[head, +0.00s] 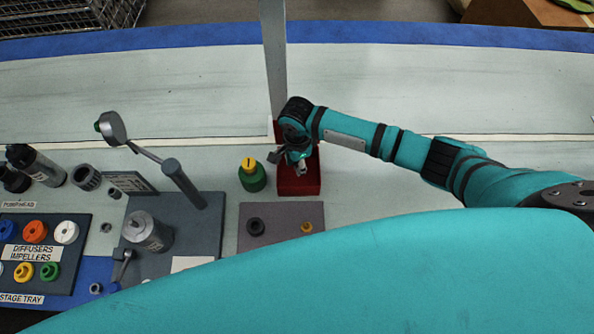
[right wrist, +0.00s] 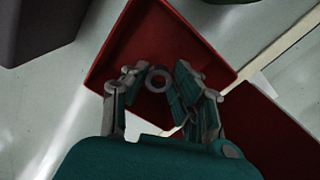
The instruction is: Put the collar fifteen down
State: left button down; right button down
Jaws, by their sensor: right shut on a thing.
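A small pale grey ring, which looks like the collar (right wrist: 158,80), sits between the fingertips of my right gripper (right wrist: 160,84) in the right wrist view. The right gripper (head: 299,162) is shut on it, over the red open bin (head: 299,187) in the head view. The bin's floor (right wrist: 165,40) lies behind the ring in the right wrist view. I cannot tell how high the ring is above the floor. Any number on it cannot be read. My left gripper is not in view.
A green bottle with a yellow top (head: 251,177) stands just left of the bin. Left are a stage tray (head: 40,280) and a lever stand (head: 184,185).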

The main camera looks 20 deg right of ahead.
jog(key=shift+f+b, duration=0.3)
jog(key=shift+f, duration=2.1)
jog(key=c, duration=1.1)
grip_release()
jog(key=shift+f, duration=0.1)
jog(key=shift+o, duration=0.2)
notch_tip(320, 180, up, 12)
jog(key=p, duration=0.1)
